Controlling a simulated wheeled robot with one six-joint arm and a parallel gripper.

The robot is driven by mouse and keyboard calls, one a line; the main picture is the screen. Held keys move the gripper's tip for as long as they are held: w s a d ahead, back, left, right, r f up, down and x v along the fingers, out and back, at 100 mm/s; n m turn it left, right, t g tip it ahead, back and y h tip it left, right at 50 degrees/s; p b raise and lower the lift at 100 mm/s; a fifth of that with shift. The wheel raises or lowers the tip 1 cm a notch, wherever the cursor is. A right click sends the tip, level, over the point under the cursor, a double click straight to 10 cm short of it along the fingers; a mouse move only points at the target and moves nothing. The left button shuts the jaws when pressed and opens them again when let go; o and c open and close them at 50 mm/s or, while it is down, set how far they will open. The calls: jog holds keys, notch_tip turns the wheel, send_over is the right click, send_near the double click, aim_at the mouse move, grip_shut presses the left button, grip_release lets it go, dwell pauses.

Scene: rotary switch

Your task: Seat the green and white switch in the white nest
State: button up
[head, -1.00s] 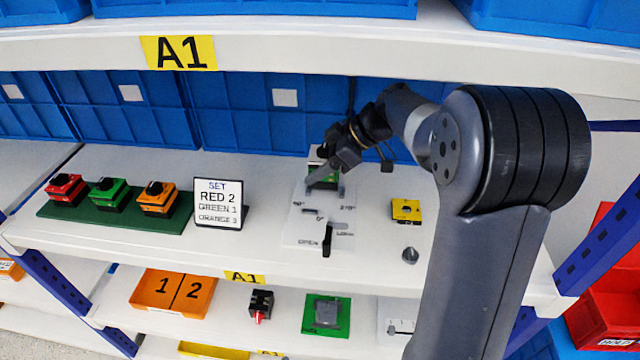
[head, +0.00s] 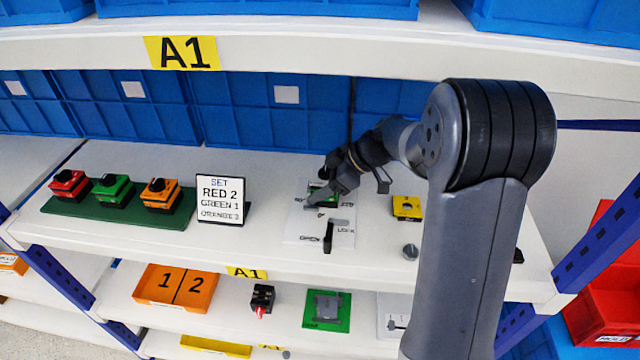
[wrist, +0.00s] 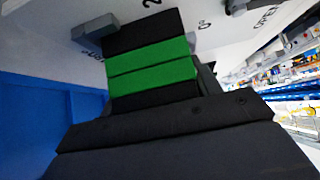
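The green and black block that seems to be the switch (wrist: 155,68) fills the upper middle of the wrist view; no white shows on it. In the head view only a bit of its green (head: 322,187) shows beside my gripper (head: 322,200). The white nest plate (head: 301,229) lies on the shelf, with angle marks, OPEN and LOCK labels and a dark lever (head: 328,238). My gripper is low over the plate's back part, against or very near the block. Whether its fingers are closed on the block, and whether the block touches the plate, I cannot tell.
A yellow block (head: 407,208) and a small grey knob (head: 411,252) stand right of the plate. A sign (head: 220,202) reading RED 2, GREEN 1, ORANGE 3 and a green rack (head: 125,217) with three switches stand left. Blue bins (head: 285,110) line the back.

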jog(key=o, duration=0.4)
jog(key=shift+r+p, duration=0.2)
jog(key=shift+p, duration=0.1)
jog(key=shift+d+r, duration=0.2)
jog(key=shift+d, duration=0.1)
jog(key=b+v, duration=0.2)
jog(key=v, duration=0.9)
jog(key=shift+r, duration=0.1)
